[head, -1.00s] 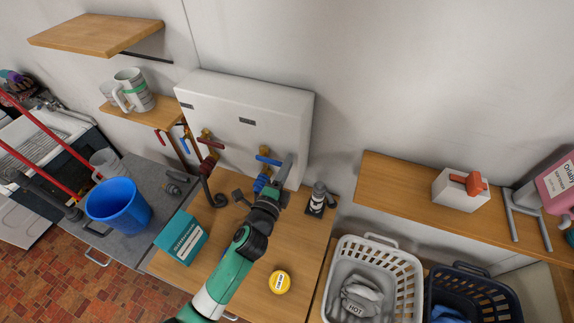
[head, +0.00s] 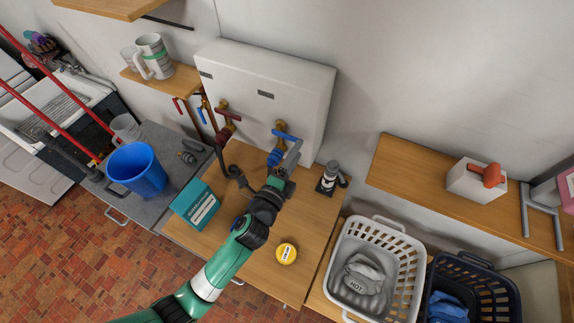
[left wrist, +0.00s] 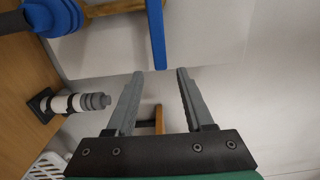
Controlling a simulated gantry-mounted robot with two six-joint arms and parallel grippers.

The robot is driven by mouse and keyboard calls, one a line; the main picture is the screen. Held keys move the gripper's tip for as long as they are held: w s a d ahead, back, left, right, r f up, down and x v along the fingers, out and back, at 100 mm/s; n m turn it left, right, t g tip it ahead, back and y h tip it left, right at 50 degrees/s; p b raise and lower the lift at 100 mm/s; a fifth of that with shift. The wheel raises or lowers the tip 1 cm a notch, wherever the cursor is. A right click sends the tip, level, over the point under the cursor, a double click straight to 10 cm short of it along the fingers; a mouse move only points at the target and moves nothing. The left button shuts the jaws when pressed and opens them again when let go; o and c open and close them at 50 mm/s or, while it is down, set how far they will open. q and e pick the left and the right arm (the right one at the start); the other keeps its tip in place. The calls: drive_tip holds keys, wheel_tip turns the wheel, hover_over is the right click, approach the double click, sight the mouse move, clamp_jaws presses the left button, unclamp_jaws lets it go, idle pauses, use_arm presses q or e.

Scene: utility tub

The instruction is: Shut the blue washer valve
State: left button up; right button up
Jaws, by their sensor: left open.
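The blue washer valve has a straight blue lever handle (head: 288,137) on a brass body at the front of the white wall box. A blue collar (head: 274,158) sits below it. My left gripper (head: 292,155) is at the valve, close to the handle's right part. In the left wrist view, the blue handle (left wrist: 159,35) points down toward the gap between my open fingers (left wrist: 160,73). Its end is just beyond the fingertips, and nothing is gripped. Whether a finger touches it is not clear. My right gripper is out of view.
A red-handled valve (head: 228,113) is left of the blue one. A teal box (head: 195,204), a yellow tin (head: 286,253) and a grey-black fitting (head: 330,178) stand on the wooden top. The white basket (head: 375,227) is at right, the blue bucket (head: 137,171) at left.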

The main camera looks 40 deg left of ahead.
use_arm(q)
drive_tip(key=v, duration=0.7)
